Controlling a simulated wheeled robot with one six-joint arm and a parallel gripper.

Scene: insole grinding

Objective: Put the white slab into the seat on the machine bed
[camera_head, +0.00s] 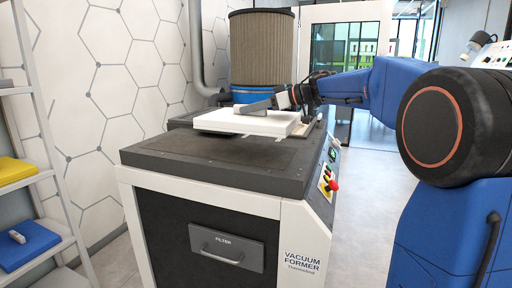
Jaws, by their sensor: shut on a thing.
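The white slab (240,124) is a flat block over the far part of the dark machine bed (190,157). It looks roughly level, with its far right part under my gripper (262,105). My gripper comes in from the right and is shut on the slab; its fingertips are small and partly hidden. Small pale marks show on the bed just in front of the slab. The seat itself is not clearly visible. I cannot tell whether the slab touches the bed or hangs slightly above it.
A ribbed filter cylinder (263,48) with a blue base stands behind the slab. A red emergency button (333,185) sits on the machine's right side. A shelf (40,175) with yellow and blue slabs stands at left. The front of the bed is clear.

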